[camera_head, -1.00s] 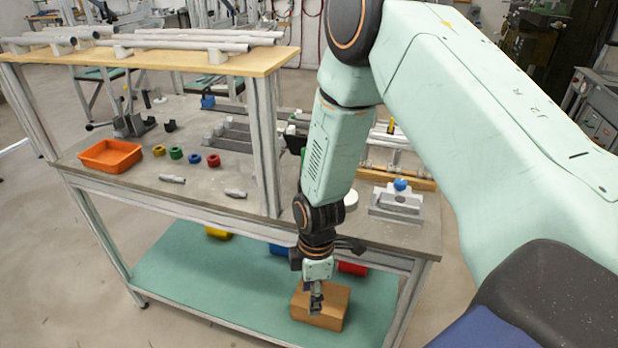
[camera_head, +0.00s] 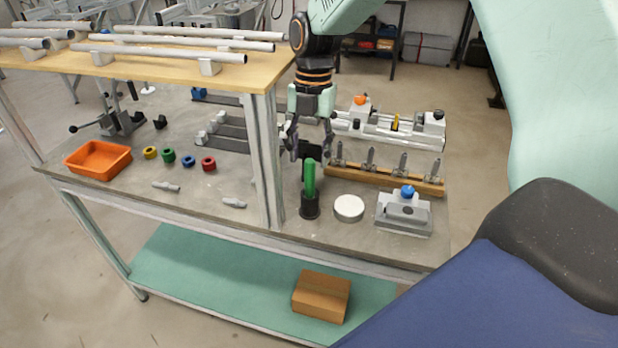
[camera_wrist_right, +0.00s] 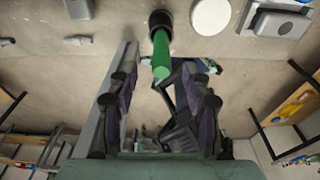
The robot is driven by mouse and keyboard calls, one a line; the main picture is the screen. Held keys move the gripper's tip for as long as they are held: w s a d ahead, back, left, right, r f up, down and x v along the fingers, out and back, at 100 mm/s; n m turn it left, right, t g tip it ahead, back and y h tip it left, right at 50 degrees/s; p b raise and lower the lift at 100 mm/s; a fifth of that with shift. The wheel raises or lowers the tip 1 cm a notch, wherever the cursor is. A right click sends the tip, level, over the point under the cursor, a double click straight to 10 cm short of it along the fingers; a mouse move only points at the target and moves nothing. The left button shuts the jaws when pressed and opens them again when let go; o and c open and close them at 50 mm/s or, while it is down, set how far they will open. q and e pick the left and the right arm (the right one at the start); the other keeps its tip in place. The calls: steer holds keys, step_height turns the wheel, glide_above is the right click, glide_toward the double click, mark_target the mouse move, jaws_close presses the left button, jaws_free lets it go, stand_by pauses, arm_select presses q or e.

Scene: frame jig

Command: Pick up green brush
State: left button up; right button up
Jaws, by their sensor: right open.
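The green brush (camera_head: 309,178) stands upright in a black round holder (camera_head: 309,207) near the front edge of the bench, right of the metal post. In the right wrist view the brush (camera_wrist_right: 161,50) points up toward me from its holder (camera_wrist_right: 160,21). My right gripper (camera_head: 309,152) is open, its fingers pointing down just above and behind the brush's top. In the wrist view its fingers (camera_wrist_right: 160,84) are spread to either side, with the brush's top end in line with the gap between them. I cannot tell whether they touch it. My left gripper is not in view.
The metal post (camera_head: 268,165) rises close left of the brush. A white disc (camera_head: 349,208) and a grey fixture with a blue knob (camera_head: 407,192) stand to the right. A wooden rack (camera_head: 385,178) lies behind. An orange tray (camera_head: 98,160) and coloured rings are at left.

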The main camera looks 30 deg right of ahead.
mark_target(308, 184)
steer(key=f, duration=0.2)
steer(key=s+a+f, duration=0.1)
steer(key=f, duration=0.1)
steer(key=shift+f, duration=0.1)
steer(key=f, duration=0.3)
steer(key=shift+d+f, duration=0.2)
steer(key=shift+d, duration=0.1)
steer(key=shift+w+d+f, duration=0.1)
steer(key=shift+w+f, duration=0.15)
steer(key=shift+f, duration=0.05)
steer(key=shift+a+r, duration=0.1)
steer(key=shift+a, duration=0.1)
steer(key=shift+s+a+r, duration=0.25)
steer(key=shift+s+r, duration=0.05)
steer(key=shift+s, duration=0.05)
steer(key=shift+c, duration=1.3)
steer(key=shift+w+d+f, duration=0.1)
steer(key=shift+d+f, duration=0.05)
steer(key=shift+d, duration=0.1)
steer(key=c, duration=0.3)
steer(key=shift+w+d+f, duration=0.15)
steer(key=shift+w, duration=0.05)
steer(key=shift+c, duration=2.3)
steer(key=shift+s+a+r, duration=0.2)
steer(key=shift+a, duration=0.1)
jaws_close()
steer(key=shift+d, duration=0.1)
